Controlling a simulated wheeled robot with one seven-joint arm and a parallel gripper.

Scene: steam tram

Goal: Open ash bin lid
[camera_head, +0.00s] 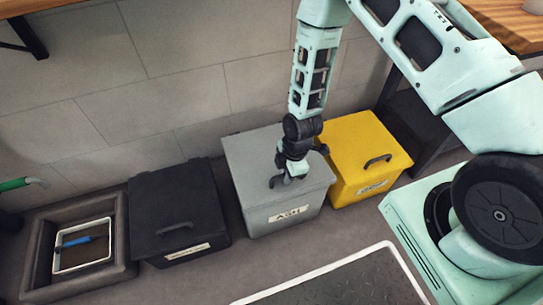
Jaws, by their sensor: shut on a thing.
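The ash bin (285,216) is a grey box with a white label reading "ASH" on its front. It stands on the floor between a black bin and a yellow bin. Its grey lid (249,155) looks shut, lying flat on the box. My gripper (287,179) points down at the front part of the lid and is shut on the lid's dark handle (273,182). The gripper hides most of the handle. My arm comes down from above and covers part of the lid's right side.
A black bin (160,205) with a handle stands close on the left, and a yellow bin (365,145) close on the right. A tray (62,268) holding a blue-handled tool lies far left. A tiled wall (180,80) rises behind. A white-edged dark mat (340,285) lies in front.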

